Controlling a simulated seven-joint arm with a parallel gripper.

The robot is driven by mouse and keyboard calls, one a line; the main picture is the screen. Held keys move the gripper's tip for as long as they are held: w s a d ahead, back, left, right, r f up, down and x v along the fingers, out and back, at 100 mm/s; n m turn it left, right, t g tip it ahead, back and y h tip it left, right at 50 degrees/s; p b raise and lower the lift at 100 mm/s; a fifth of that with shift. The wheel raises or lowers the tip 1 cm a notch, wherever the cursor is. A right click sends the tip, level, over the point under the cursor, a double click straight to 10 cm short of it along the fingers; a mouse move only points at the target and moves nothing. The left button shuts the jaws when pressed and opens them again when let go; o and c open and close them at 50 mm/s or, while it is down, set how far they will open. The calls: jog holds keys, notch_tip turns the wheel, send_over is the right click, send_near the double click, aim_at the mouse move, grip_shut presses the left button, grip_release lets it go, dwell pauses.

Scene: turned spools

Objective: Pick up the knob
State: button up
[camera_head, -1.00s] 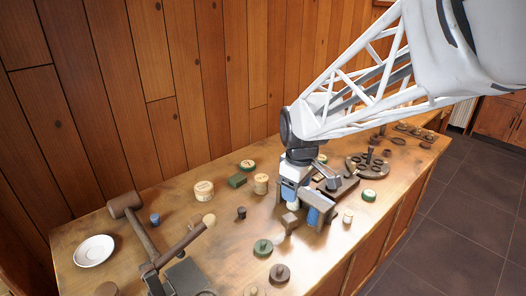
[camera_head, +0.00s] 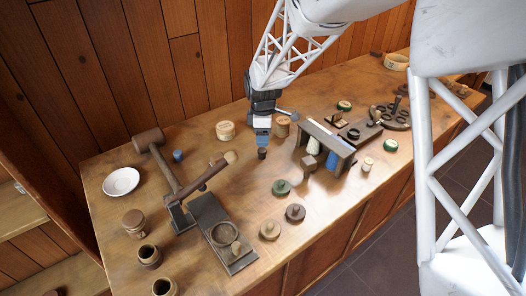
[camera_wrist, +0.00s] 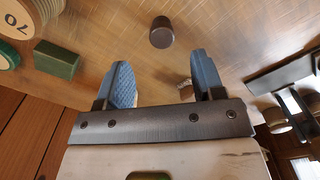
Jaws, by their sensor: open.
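The small dark brown knob (camera_head: 262,154) stands on the wooden workbench, just below my gripper (camera_head: 262,141) in the head view. In the wrist view the knob (camera_wrist: 162,32) is a short, dark cylinder with a paler, flat end, beyond the fingertips and roughly centred between them. My gripper (camera_wrist: 165,78) has its two blue pads spread wide, with nothing between them. The knob is clear of both pads in the wrist view.
A green block (camera_wrist: 57,60) and a spool marked 70 (camera_wrist: 15,20) lie at left in the wrist view. A grey rack (camera_head: 328,140) stands right of my gripper. A mallet (camera_head: 148,139) and white plate (camera_head: 121,181) are left.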

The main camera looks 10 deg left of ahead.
aim_at(262, 150)
dwell(0.3)
jog(key=shift+f, duration=1.25)
jog(key=shift+s+a+f, duration=0.1)
jog(key=shift+f, duration=2.5)
jog(key=c, duration=1)
